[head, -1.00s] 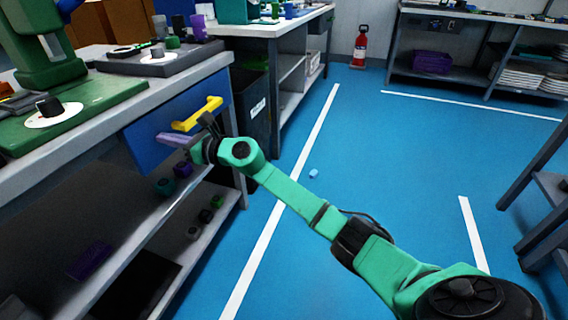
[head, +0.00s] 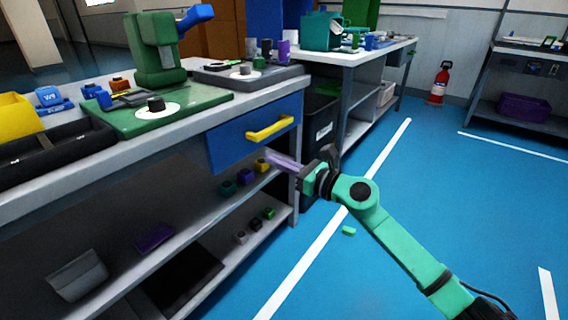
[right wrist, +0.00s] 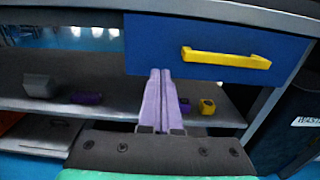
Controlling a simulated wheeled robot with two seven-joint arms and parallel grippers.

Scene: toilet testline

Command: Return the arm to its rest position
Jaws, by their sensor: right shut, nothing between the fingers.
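My right arm comes in from the lower right in the head view. Its gripper (head: 284,162) has purple fingers that are pressed together with nothing between them; it hangs in front of the bench, just below the blue drawer (head: 230,140) and apart from its yellow handle (head: 270,128). In the right wrist view the shut fingers (right wrist: 163,100) point at the lower edge of the drawer, left of the yellow handle (right wrist: 226,58). The drawer looks closed. My left gripper does not show.
The bench shelf (head: 185,240) below holds small coloured parts. A dark bin (head: 321,120) stands right behind the gripper. A small green piece (head: 348,231) lies on the blue floor. A fire extinguisher (head: 439,85) stands by the wall. The floor to the right is open.

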